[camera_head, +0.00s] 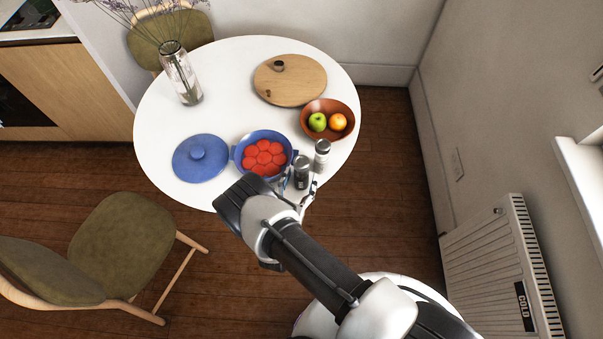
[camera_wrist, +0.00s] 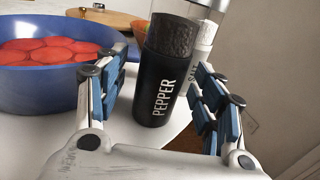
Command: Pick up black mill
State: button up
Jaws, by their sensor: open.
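The black mill (camera_wrist: 163,88), lettered PEPPER, stands upright on the white round table (camera_head: 225,75). It also shows in the head view (camera_head: 302,173) near the table's front right edge. My gripper (camera_wrist: 160,105) is open, with one finger on each side of the mill in the wrist view. I cannot tell whether either finger touches it. The white salt mill (camera_head: 322,155) stands close behind and to the right of the black one, and it is partly hidden by it in the wrist view (camera_wrist: 201,42).
A blue pot (camera_head: 239,157) of red round pieces is just left of the mills, with a blue lid (camera_head: 200,158) farther left. A brown fruit bowl (camera_head: 347,106) and a wooden board (camera_head: 300,92) lie behind. A vase (camera_head: 183,80) stands at the back left.

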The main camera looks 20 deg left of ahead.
jog(key=shift+w, duration=0.8)
jog(key=shift+c, duration=0.2)
jog(key=c, duration=1.3)
